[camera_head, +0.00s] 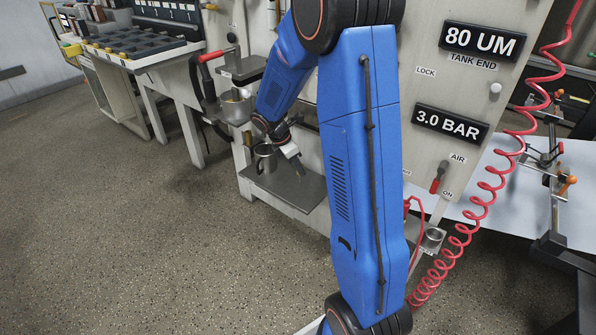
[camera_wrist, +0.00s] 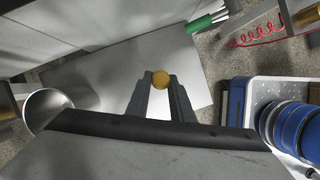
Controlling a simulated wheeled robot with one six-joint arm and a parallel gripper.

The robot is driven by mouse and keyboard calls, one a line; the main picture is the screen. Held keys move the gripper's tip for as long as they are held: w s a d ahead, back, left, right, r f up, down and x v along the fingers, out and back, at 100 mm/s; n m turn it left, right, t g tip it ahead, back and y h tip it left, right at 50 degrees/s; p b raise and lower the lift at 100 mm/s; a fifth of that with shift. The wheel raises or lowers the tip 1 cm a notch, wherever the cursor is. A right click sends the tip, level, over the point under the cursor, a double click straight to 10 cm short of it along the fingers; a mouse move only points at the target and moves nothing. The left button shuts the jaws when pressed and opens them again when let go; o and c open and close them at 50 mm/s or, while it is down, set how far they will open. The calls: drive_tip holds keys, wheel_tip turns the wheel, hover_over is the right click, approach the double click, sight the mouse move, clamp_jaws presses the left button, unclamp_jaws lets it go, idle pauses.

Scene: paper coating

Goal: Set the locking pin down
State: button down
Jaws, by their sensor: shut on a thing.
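My gripper (camera_wrist: 161,92) is shut on the locking pin (camera_wrist: 160,79), whose round brass-coloured end shows between the fingertips in the wrist view. In the head view my gripper (camera_head: 298,168) points down over the grey shelf (camera_head: 296,196) on the front of the machine; the pin is too small to make out there. The shelf plate (camera_wrist: 195,62) lies below the fingers in the wrist view. I cannot tell whether the pin touches it.
A metal cup (camera_head: 265,160) stands on the shelf left of my gripper; it also shows in the wrist view (camera_wrist: 62,104). A red-handled lever (camera_head: 438,178) and a coiled red hose (camera_head: 489,185) are to the right. The shelf's front part looks clear.

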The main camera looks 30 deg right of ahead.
drive_tip(key=shift+f, duration=0.75)
drive_tip(key=shift+f, duration=0.15)
drive_tip(key=c, duration=1.6)
unclamp_jaws()
drive_tip(key=shift+o, duration=0.2)
drive_tip(key=s+v, duration=0.1)
drive_tip(key=v, duration=1.1)
drive_tip(key=s+a+r+m+t+y, duration=0.1)
drive_tip(key=s+a+r+m, duration=0.25)
drive_tip(key=s+r, duration=0.3)
drive_tip(key=s+a+r+m+t+y, duration=0.1)
drive_tip(key=s+m, duration=0.3)
drive_tip(key=s, duration=0.4)
drive_tip(key=s+a+r+m+t+y, duration=0.1)
drive_tip(key=s+a+m, duration=0.3)
drive_tip(key=s, duration=0.4)
drive_tip(key=s+a+r+m+t+y, duration=0.1)
drive_tip(key=s+a+m+t, duration=0.1)
drive_tip(key=s+m, duration=0.3)
drive_tip(key=s+a, duration=0.1)
drive_tip(key=s, duration=0.2)
drive_tip(key=shift+s+r+y, duration=0.2)
drive_tip(key=shift+r+y, duration=0.1)
drive_tip(key=shift+r, duration=0.05)
drive_tip(key=shift+a, duration=0.1)
